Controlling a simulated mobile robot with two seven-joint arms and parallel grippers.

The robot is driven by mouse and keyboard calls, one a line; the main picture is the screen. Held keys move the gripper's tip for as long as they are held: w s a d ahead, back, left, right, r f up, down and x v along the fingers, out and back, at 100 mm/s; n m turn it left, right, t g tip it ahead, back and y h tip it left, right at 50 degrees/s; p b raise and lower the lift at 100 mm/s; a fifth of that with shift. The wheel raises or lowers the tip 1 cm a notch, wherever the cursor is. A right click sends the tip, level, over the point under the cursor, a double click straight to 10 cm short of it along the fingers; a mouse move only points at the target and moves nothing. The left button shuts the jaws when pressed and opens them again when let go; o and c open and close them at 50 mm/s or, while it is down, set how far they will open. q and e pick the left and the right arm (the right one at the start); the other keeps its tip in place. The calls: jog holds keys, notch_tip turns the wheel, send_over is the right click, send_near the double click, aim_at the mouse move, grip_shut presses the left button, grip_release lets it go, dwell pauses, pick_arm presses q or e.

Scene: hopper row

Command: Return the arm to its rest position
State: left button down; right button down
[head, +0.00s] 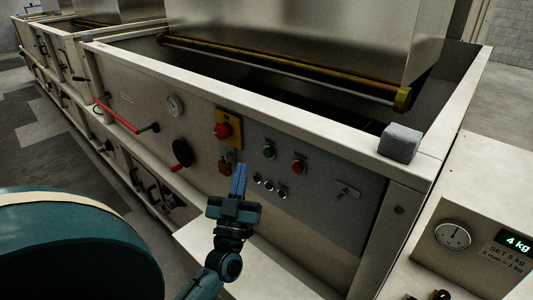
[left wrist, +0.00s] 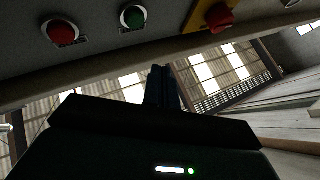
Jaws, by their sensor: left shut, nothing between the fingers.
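My left gripper (head: 239,180) is in front of the hopper's control panel (head: 330,206) in the head view. Its blue fingers are together and empty, pointing up toward the panel. In the left wrist view the shut fingers (left wrist: 162,88) show at the centre, below the panel's buttons. The red emergency button (head: 222,130) on its yellow plate is above and left of the fingertips. A green button (head: 268,152) and a red button (head: 298,167) are to the right. My right gripper is in neither view.
A grey block (head: 400,142) sits on the hopper's rim corner. A scale with a dial (head: 453,235) and a "4 kg" display (head: 518,243) stands at the lower right. A long red handle (head: 118,115) and a dark knob with a red lever (head: 182,153) project from the front at left.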

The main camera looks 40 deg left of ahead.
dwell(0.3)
